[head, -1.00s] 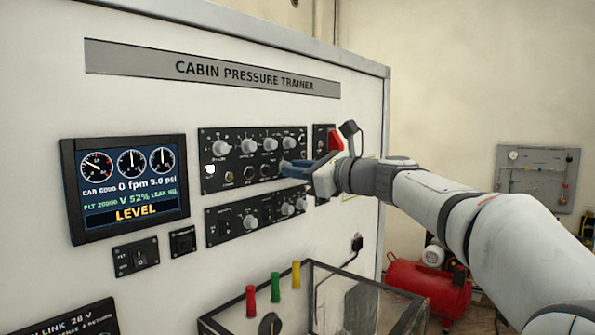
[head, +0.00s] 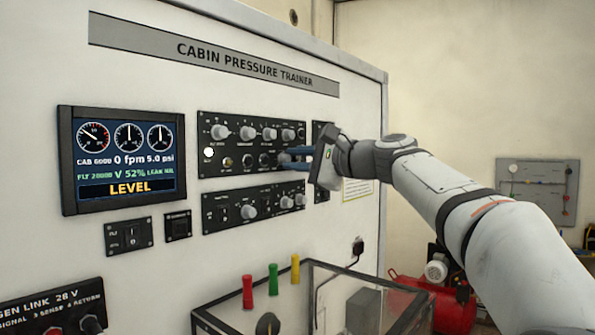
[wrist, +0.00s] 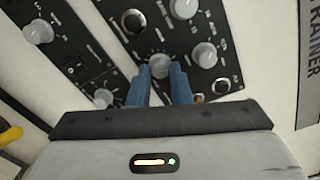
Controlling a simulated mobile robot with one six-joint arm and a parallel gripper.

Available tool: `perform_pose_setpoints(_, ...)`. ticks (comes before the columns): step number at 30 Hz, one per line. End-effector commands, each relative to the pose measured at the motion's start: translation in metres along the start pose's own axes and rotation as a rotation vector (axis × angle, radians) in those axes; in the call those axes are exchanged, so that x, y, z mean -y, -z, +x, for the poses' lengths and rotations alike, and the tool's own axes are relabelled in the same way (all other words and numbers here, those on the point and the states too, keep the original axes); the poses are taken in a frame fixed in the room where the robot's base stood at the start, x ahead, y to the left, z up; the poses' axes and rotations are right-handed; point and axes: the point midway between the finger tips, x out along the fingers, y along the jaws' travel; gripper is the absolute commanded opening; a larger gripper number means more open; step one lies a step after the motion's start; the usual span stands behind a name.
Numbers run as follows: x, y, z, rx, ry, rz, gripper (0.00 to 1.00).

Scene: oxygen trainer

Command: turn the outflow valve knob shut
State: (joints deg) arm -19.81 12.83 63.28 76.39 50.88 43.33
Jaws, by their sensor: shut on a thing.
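My gripper (head: 284,157) reaches the right end of the lower row on the upper black panel (head: 206,170). Its blue fingers are shut on a round grey knob (wrist: 159,62), seen between the fingertips in the wrist view. The knob's label is not legible, and in the head view the fingers mostly hide it. The display (head: 125,160) on the left reads CAB 6000, 0 fpm, 5.0 psi, V 52% and LEVEL.
Other knobs (head: 269,133) sit close above, and a lower panel (head: 225,225) with knobs lies just below. A narrow side panel (head: 322,130) is partly hidden behind my gripper. A clear-sided box (head: 330,275) with coloured handles stands below.

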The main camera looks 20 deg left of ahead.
Motion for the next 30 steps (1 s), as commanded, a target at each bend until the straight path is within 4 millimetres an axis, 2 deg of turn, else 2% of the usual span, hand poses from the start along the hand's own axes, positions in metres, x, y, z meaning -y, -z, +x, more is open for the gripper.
perform_pose_setpoints(30, -0.0024, 0.0001, 0.0004, -0.031, -0.01, -0.966, 0.0)
